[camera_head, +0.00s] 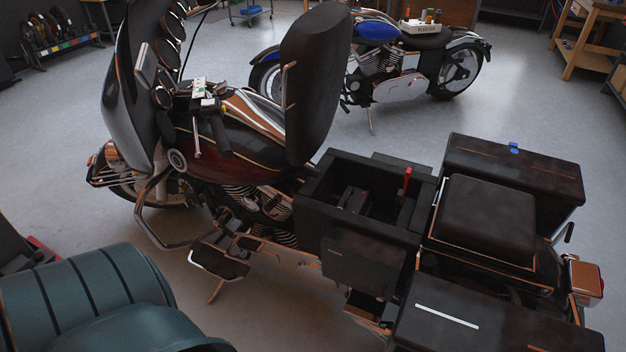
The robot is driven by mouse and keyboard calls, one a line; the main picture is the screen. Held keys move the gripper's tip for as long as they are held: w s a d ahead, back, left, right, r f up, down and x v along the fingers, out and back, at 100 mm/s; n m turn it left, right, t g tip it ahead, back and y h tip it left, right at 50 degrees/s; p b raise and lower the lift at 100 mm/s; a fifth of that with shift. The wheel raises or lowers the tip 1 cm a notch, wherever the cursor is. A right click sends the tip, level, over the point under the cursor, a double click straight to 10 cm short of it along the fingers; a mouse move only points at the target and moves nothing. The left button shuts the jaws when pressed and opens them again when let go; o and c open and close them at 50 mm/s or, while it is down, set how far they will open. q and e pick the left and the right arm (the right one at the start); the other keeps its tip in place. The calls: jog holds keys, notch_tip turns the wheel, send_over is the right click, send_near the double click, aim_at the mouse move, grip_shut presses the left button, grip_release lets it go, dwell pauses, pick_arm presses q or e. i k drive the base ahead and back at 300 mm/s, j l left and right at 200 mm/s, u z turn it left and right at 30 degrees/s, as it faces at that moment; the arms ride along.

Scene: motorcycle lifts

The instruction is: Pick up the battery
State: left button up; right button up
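The black and maroon motorcycle (200,150) stands in the middle with its seat (315,85) tilted upright. Behind the seat is an open black box-shaped compartment (335,230). Dark parts (354,200) lie inside it, and a small red piece (407,179) stands up at its right side. The battery may be among these dark parts, but I cannot tell its outline for certain. Neither my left gripper nor my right gripper is in view.
A teal padded seat (75,300) is at the lower left. Black side cases (515,170) and a passenger pad (485,220) flank the rear. A blue motorcycle (380,60) carrying a tray (425,27) of bottles stands behind. Grey floor (400,130) is clear between the motorcycles.

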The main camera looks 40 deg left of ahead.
aim_at(354, 200)
jog(key=u, duration=1.05)
jog(key=i+j, duration=0.85)
jog(key=j, duration=0.15)
jog(key=z, duration=1.55)
